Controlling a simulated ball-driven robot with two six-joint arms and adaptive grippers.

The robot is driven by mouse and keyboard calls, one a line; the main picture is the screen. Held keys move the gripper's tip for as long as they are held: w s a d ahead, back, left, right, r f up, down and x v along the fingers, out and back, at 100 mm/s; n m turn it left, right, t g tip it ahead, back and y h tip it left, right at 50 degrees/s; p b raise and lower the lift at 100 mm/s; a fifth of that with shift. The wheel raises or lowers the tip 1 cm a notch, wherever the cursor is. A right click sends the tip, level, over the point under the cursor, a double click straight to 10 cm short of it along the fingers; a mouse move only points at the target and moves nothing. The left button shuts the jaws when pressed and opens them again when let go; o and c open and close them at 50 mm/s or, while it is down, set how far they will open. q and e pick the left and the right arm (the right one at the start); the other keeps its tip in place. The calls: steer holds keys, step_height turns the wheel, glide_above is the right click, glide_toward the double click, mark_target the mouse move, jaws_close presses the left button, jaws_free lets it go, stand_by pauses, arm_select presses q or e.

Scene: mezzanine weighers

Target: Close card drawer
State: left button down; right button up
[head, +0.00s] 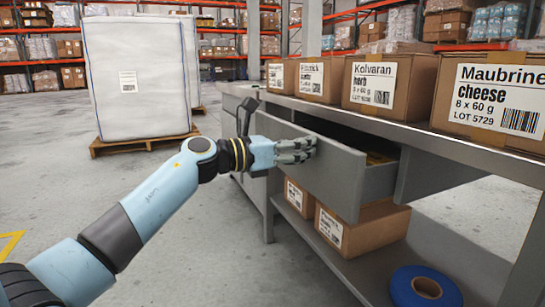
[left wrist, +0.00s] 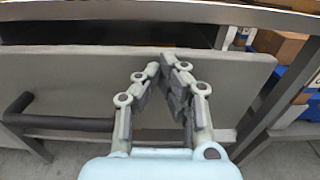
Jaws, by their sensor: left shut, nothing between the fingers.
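The card drawer (head: 332,172) is a grey drawer under the bench top, standing partly pulled out. Its inside shows a little behind the front panel, with something yellowish (head: 378,158) in it. My left gripper (head: 308,147) is shut and empty, with its fingertips at the outer face of the drawer front. In the left wrist view the fingers (left wrist: 167,62) converge in front of the grey drawer front (left wrist: 70,75), near its upper edge. Whether they touch it I cannot tell. A dark bar handle (left wrist: 65,122) shows at the left of the panel. My right gripper is not in view.
Labelled cardboard boxes, one marked Maubrine cheese (head: 492,97), stand on the metal bench (head: 415,140). More boxes (head: 360,228) and a blue roll (head: 425,288) sit on the lower shelf. A white bulk bag (head: 137,80) stands on a pallet; the floor left of the bench is clear.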

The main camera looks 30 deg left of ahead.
arm_select(q)
steer(key=x, duration=0.9)
steer(key=shift+w+d+f+b, duration=0.1)
steer(key=shift+d+b, duration=0.05)
steer(key=shift+b, duration=0.25)
steer(key=shift+w+d, duration=0.15)
steer(key=shift+w, duration=0.05)
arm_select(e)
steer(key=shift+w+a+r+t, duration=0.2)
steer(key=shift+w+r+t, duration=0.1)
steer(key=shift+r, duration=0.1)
arm_select(q)
steer(key=shift+w+r, duration=0.1)
steer(key=shift+r, duration=0.15)
